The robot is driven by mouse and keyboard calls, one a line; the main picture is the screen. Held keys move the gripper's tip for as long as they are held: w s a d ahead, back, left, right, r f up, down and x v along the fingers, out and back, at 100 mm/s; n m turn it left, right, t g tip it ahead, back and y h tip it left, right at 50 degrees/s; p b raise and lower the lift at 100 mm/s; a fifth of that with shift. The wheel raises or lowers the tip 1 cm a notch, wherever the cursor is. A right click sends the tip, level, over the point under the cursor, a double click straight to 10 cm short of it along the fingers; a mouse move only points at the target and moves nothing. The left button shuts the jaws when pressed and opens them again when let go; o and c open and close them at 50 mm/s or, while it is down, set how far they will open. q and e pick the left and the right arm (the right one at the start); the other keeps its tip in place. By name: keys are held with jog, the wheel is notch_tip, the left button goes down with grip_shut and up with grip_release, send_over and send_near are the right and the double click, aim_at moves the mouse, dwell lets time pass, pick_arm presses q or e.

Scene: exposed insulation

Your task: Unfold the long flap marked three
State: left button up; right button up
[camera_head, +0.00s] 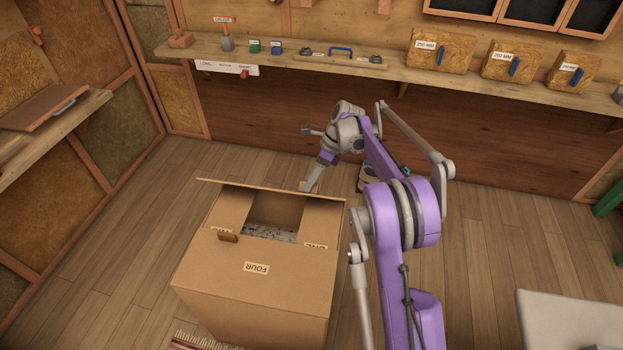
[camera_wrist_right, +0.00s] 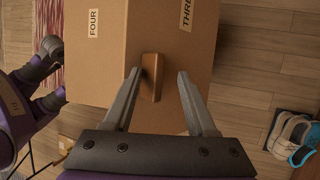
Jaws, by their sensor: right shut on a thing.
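The cardboard box (camera_head: 255,300) stands on the floor with part of its top open. In the head view its near long flap, marked FOUR (camera_head: 257,267), has a brown tab (camera_head: 228,237). The far flap (camera_head: 270,189) shows nearly edge-on, so its face is hidden there. My right gripper (camera_head: 308,187) is at that far edge, right of its middle. In the right wrist view the labels THREE (camera_wrist_right: 186,12) and FOUR (camera_wrist_right: 93,22) show on cardboard. There my right gripper (camera_wrist_right: 157,85) is shut on a brown tab (camera_wrist_right: 152,76). My left gripper is not in view.
A wall shelf (camera_head: 300,62) with tools and marked blocks runs behind the box. Another shelf (camera_head: 50,110) is at the left. A pale surface (camera_head: 570,320) is at the lower right. Blue-and-white items (camera_wrist_right: 293,135) lie beside the box in the wrist view. Floor to the right is mostly clear.

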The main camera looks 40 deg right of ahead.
jog(key=shift+d, duration=0.15)
dwell(0.3)
jog(key=shift+d+r, duration=0.15)
jog(key=shift+d, duration=0.05)
jog(key=w+d+r+p, duration=0.2)
jog(key=d+r+p, duration=0.4)
jog(key=d, duration=0.3)
jog(key=shift+w+d+r+p, duration=0.25)
jog(key=shift+w+r+p, duration=0.05)
jog(key=shift+p, duration=0.35)
dwell(0.5)
